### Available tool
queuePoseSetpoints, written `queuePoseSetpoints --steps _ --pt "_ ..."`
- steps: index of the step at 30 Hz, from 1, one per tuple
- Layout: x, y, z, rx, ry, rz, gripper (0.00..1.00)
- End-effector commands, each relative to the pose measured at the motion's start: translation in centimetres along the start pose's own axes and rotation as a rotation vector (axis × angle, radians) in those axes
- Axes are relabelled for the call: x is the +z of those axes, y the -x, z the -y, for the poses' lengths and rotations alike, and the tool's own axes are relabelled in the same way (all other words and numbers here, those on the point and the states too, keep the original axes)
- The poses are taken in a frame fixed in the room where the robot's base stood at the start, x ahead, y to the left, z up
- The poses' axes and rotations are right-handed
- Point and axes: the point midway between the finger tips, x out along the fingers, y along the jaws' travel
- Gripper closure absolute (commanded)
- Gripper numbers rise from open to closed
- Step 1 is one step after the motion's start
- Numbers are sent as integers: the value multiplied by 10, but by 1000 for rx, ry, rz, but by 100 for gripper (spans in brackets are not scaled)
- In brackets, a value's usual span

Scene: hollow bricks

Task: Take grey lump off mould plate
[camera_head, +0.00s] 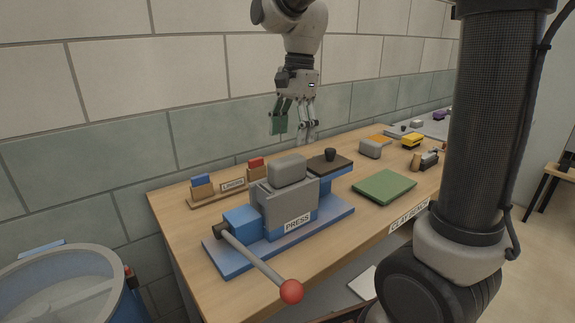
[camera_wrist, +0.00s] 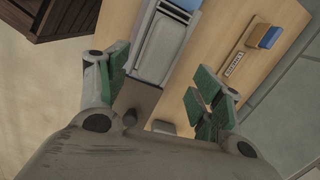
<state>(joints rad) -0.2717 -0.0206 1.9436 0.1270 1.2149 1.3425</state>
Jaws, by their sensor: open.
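A light grey lump (camera_head: 287,168) with rounded edges rests on top of the grey box of the press (camera_head: 290,205). A second, smaller grey lump (camera_head: 370,149) sits on the bench behind the green mat. Which surface is the mould plate is not clear; a dark plate with a black knob (camera_head: 322,167) lies at the press's right end and also shows in the wrist view (camera_wrist: 139,96). My gripper (camera_head: 293,132) is open and empty, above the back of the bench near the wall. In the wrist view its green-padded fingers (camera_wrist: 160,92) are spread wide.
The press lever with a red ball (camera_head: 291,291) juts over the bench's front edge. A rack labelled "LINTELS" (camera_head: 232,185) stands at the back left. A green mat (camera_head: 384,187) lies right of the press. Small objects, including a yellow block (camera_head: 412,141), stand at the right.

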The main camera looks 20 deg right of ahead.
Motion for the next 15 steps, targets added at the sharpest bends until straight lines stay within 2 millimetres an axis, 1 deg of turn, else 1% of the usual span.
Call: queuePoseSetpoints --steps 3,7,15 --pt "1 0 -2 9 -89 3 34" --pt "1 -5 -3 13 -140 3 34" --pt "2 -38 -2 15 -144 4 34"
